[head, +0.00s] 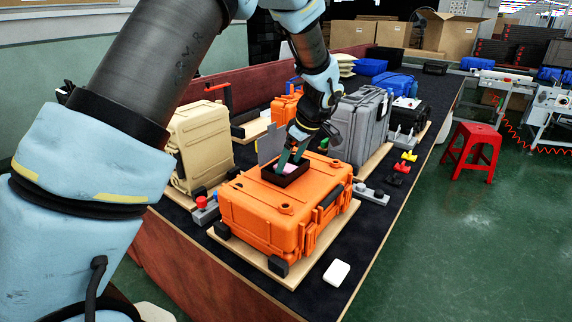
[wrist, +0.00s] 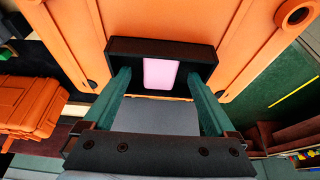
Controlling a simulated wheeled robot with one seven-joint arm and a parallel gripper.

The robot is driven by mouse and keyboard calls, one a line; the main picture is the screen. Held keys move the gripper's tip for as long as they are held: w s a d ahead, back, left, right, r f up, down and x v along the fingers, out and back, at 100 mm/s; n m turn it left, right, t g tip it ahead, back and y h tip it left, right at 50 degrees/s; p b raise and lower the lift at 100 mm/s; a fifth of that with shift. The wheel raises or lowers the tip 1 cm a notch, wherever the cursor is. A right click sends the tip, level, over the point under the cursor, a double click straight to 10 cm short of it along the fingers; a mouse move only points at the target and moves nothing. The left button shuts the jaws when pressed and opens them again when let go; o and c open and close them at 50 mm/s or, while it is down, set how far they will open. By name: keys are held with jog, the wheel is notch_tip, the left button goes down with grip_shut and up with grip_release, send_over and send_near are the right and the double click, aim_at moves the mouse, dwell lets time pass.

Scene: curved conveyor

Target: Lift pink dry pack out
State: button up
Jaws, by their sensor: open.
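The pink dry pack (wrist: 161,72) lies inside a small black open box (wrist: 122,47) on top of the orange case. In the head view the black box (head: 284,181) sits on the lid of the orange case (head: 262,211), and a bit of pink shows in it. My gripper (head: 287,163) points down at the box. In the wrist view my gripper (wrist: 155,85) has its two green fingers apart, at the left and right of the box's near side. The pack lies between and beyond the fingertips, and nothing is held.
A beige case (head: 203,140) stands to the left and a grey case (head: 360,125) behind right. A white block (head: 337,272) lies near the front. A grey bracket with a red knob (head: 203,209) is beside the orange case. The belt's right edge borders open floor with a red stool (head: 471,150).

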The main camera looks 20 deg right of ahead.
jog(key=shift+w+a+f, duration=0.1)
jog(key=shift+f, duration=0.35)
jog(key=c, duration=1.4)
notch_tip(320, 180, up, 18)
jog(key=b, duration=0.4)
notch_tip(320, 180, up, 7)
jog(key=p, duration=0.6)
send_over(289, 167)
dwell(0.4)
